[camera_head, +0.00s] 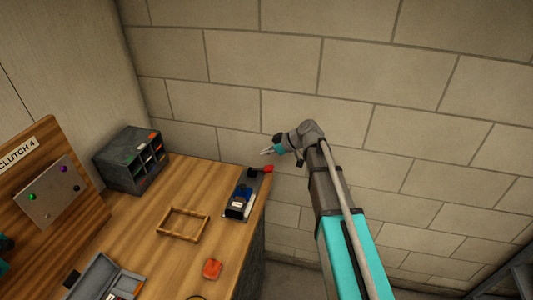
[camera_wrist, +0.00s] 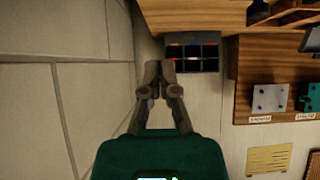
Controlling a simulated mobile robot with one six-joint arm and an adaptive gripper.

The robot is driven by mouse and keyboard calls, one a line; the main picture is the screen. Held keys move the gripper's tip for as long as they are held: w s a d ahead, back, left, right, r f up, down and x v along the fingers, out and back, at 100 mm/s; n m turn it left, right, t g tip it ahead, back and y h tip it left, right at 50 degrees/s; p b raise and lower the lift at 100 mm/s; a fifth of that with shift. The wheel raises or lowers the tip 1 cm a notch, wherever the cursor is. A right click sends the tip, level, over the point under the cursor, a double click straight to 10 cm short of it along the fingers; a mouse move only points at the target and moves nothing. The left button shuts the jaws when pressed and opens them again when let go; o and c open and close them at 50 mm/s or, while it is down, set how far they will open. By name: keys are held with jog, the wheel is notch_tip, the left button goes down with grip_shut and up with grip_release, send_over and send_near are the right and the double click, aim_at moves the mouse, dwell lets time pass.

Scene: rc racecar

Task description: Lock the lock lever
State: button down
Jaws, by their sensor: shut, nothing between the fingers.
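A device on a grey base plate (camera_head: 233,213) sits at the right end of the wooden table in the head view, with black and blue parts on it. A red handle (camera_head: 267,169) sticks out from its far end at the table edge; it looks like the lock lever, but is too small to tell its position for sure. My gripper (camera_head: 265,152) is in the air above and just beyond the red handle, apart from it. In the wrist view my gripper (camera_wrist: 158,72) is shut and empty, and the device does not show there.
A dark compartment rack (camera_head: 134,158) stands at the table's back left; it also shows in the wrist view (camera_wrist: 192,64). A wooden frame (camera_head: 183,223), an orange object (camera_head: 212,268) and an open grey case (camera_head: 105,281) lie on the table (camera_head: 150,235). A block wall (camera_head: 300,60) is behind my gripper.

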jog(key=p+v, duration=0.4)
jog(key=v, duration=0.5)
jog(key=shift+s+d+f, duration=0.15)
jog(key=shift+d+f, duration=0.1)
jog(key=shift+d, duration=0.3)
jog(key=s+d+f+m+g+h, duration=0.1)
jog(key=s+d+f+m+h, duration=0.2)
jog(key=s, duration=0.7)
jog(key=s+d+f+m+g+h, duration=0.1)
jog(key=s+d+f+m+h, duration=0.3)
jog(key=s+d+m+h, duration=0.3)
jog(key=s+d+m, duration=0.2)
jog(key=m, duration=0.3)
jog(key=shift+s+d+f+m, duration=0.2)
jog(key=shift+s+d+m, duration=0.1)
jog(key=shift+s, duration=0.1)
